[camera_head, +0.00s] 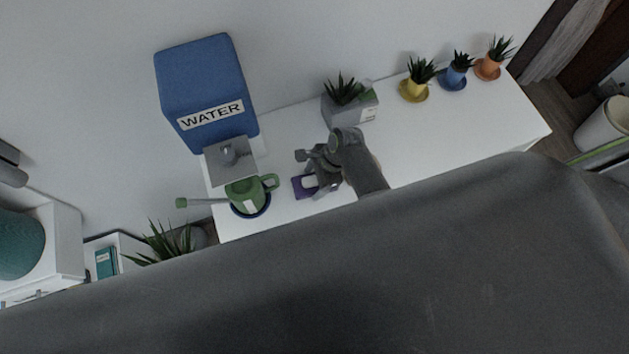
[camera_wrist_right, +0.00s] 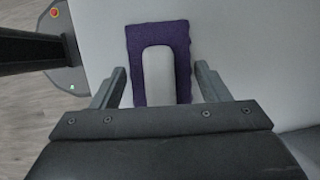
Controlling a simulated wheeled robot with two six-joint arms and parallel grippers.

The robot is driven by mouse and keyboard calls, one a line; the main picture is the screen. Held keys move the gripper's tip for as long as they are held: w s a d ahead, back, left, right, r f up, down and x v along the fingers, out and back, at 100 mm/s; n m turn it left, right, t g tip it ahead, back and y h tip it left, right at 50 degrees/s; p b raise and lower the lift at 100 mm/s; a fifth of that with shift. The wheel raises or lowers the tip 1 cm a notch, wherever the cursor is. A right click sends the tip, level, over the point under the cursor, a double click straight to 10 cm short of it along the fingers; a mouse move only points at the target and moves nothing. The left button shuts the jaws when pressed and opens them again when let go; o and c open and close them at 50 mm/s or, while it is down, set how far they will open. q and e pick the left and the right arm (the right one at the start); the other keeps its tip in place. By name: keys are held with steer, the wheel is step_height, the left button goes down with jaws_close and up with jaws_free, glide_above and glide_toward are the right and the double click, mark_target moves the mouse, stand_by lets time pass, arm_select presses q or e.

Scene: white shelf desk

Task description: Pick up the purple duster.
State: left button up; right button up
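The purple duster (camera_head: 298,189) lies on the white desk, right of the green watering can. In the right wrist view the duster (camera_wrist_right: 174,37) is a purple rectangle with a pale rounded handle (camera_wrist_right: 158,75) on top. My right gripper (camera_head: 308,168) is above it and hides part of it in the head view. In the right wrist view the right gripper (camera_wrist_right: 160,78) is open, its fingers on either side of the duster, with the handle between them. I cannot tell whether the fingers touch it. My left gripper is not in view.
A green watering can (camera_head: 243,188) stands on a dark blue saucer near a blue WATER dispenser (camera_head: 203,85). A grey planter (camera_head: 362,108) stands behind my right gripper. Small yellow, blue and orange pots (camera_head: 488,67) line the back right. The desk's right part (camera_head: 460,125) is clear.

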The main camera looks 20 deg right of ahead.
mark_target(315, 178)
steer(key=c, duration=0.7)
steer(key=shift+o, duration=0.2)
steer(key=shift+r, duration=5)
